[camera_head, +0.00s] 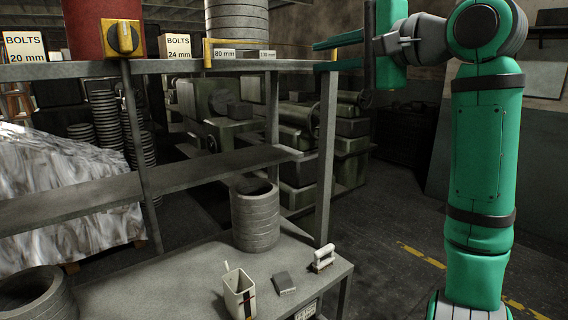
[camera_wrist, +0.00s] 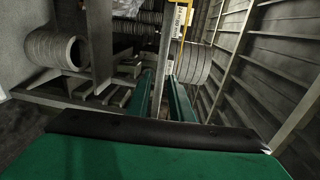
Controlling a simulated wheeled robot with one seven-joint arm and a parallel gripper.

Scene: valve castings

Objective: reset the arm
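My gripper (camera_head: 326,53) is at the upper right end of the shelf rack (camera_head: 325,150) in the head view, at about the height of its upper board. The green arm rises on the right and bends over to it. In the wrist view the two green fingers of my gripper (camera_wrist: 164,88) stand apart with a gap between them. No object is held in the gap.
The upper board holds a red cylinder (camera_head: 102,25), bolt labels and a ring stack (camera_head: 237,20). Below, a table holds another ring stack (camera_head: 255,215), a beige container (camera_head: 239,293), a dark block (camera_head: 283,283) and a white-handled item (camera_head: 322,259). Open floor (camera_head: 385,270) lies right of the table.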

